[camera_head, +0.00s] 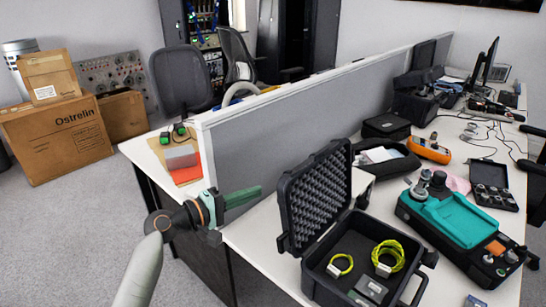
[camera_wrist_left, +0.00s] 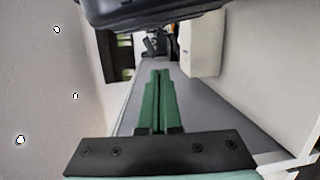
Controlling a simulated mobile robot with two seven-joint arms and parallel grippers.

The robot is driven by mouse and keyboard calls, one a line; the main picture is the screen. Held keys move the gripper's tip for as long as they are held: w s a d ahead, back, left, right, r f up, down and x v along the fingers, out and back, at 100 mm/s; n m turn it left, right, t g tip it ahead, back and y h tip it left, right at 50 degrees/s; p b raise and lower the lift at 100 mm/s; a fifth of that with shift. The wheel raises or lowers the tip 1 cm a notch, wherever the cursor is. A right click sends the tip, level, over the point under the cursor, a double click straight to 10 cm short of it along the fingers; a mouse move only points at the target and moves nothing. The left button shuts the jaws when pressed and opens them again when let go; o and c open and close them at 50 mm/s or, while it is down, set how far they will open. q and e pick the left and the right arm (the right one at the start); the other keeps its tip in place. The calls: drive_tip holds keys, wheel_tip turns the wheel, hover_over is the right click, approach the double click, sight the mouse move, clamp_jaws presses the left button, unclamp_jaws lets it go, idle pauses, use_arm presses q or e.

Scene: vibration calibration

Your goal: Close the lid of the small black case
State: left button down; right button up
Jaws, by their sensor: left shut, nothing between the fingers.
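A black case (camera_head: 345,282) stands open on the white desk near the front. Its lid (camera_head: 314,198), lined with grey egg-crate foam, is raised and roughly upright on the case's left side. Inside lie yellow-green cable coils (camera_head: 388,256) and small devices. My left gripper (camera_head: 258,191) has green fingers, shut and empty, just left of the raised lid, with a visible gap in the picture. The fingers also show in the left wrist view (camera_wrist_left: 160,74), with a dark object along the top edge that I cannot identify. My right gripper is not in view.
A teal device (camera_head: 447,218) stands right of the case. A smaller open black case (camera_head: 491,184) lies further right. A grey partition (camera_head: 300,108) runs behind the lid. An orange meter (camera_head: 428,150) and a black pouch (camera_head: 385,160) lie behind.

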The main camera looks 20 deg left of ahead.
use_arm(q)
wheel_tip(320, 180, up, 6)
drive_tip(key=a+f+h, duration=0.1)
drive_tip(key=a, duration=0.1)
drive_tip(key=w+d+r+p, duration=0.2)
drive_tip(key=w+d+p, duration=0.1)
drive_tip(key=w+d, duration=0.4)
drive_tip(key=d, duration=0.2)
drive_tip(key=shift+d+n+t+h, duration=0.3)
drive_tip(key=shift+n+t, duration=0.1)
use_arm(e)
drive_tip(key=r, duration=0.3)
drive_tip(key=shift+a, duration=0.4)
use_arm(q)
drive_tip(key=shift+w+r, duration=0.1)
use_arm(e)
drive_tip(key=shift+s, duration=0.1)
